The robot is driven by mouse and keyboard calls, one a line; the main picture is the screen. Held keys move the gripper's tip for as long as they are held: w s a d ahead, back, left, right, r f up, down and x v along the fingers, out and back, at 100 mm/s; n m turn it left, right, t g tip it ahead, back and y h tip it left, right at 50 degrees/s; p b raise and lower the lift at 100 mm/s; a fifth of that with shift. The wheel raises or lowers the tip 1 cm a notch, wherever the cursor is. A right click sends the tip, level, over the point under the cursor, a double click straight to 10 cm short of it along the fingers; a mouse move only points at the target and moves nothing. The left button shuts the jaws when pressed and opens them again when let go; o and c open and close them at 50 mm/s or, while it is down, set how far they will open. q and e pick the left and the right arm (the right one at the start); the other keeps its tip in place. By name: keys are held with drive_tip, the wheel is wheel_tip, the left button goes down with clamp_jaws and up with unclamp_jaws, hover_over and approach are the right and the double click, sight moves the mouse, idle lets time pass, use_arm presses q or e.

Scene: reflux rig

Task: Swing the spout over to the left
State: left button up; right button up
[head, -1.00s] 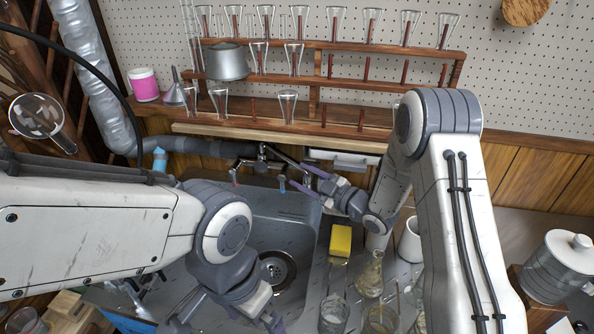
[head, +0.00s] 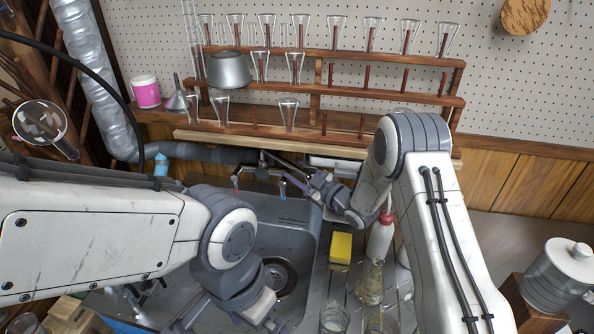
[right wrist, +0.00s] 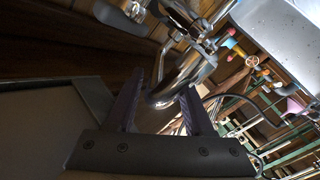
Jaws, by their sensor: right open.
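The chrome spout (head: 284,164) rises from the tap at the back of the grey sink and points right in the head view. A red-tipped handle (head: 235,182) and a blue-tipped handle (head: 282,187) flank the tap's base. My right gripper (head: 297,180) is at the spout. In the right wrist view, its open fingers (right wrist: 158,103) stand either side of the curved spout (right wrist: 165,93); contact with it cannot be told. My left gripper (head: 230,321) is low over the sink, fingers apart and empty, tips partly cut off by the frame edge.
A yellow sponge (head: 341,247), a red-capped bottle (head: 381,238) and glass flasks (head: 371,285) stand right of the sink. A wooden rack (head: 330,137) with glassware is behind the tap. The sink basin (head: 293,235) is clear around its drain.

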clamp_jaws()
drive_tip(key=shift+s+f, duration=0.1)
drive_tip(key=shift+f, duration=0.15)
idle(1.2)
